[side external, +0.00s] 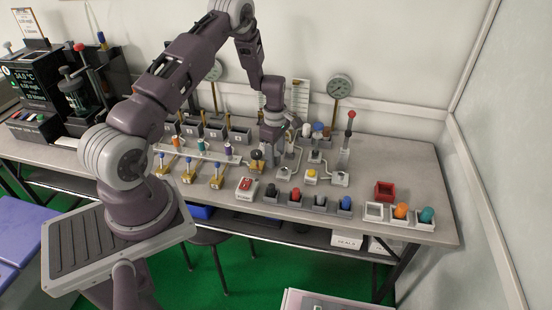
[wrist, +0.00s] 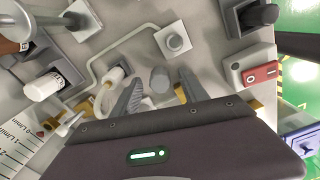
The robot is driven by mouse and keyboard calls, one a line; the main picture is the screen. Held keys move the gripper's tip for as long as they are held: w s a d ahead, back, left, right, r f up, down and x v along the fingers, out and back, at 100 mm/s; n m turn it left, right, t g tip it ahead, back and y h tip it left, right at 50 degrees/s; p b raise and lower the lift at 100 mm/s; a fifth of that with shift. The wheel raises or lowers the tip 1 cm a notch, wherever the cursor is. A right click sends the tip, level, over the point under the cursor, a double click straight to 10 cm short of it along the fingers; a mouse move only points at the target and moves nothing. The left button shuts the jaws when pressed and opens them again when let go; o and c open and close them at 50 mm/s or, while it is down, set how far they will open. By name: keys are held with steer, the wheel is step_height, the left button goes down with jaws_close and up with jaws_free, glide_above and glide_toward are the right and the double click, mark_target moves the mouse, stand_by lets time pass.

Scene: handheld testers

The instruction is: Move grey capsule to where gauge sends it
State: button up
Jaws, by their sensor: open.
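My gripper (side external: 273,164) points down over the middle of the bench among the small fixtures. In the wrist view its two fingers (wrist: 159,84) are apart, with a grey rounded cylinder (wrist: 160,77), apparently the grey capsule, showing between or just beyond their tips. I cannot tell whether they touch it. The capsule is hidden behind the gripper in the side view. A round dial gauge (side external: 340,86) stands at the back right, and a second dial (side external: 213,70) is further left, partly behind my arm. Their readings are too small to make out.
A row of grey holders (side external: 320,201) with dark, red and blue tops stands in front. A red-switch box (side external: 246,187) and a red-topped lever (side external: 350,115) stand close by.

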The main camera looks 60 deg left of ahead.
jaws_close()
steer(key=shift+r, duration=0.1)
step_height(320, 180, up, 10)
steer(key=shift+d+f, duration=0.1)
steer(key=w+d, duration=0.9)
steer(key=d, duration=0.3)
glide_above(372, 214)
step_height(372, 214, down, 9)
steer(key=shift+f, duration=0.15)
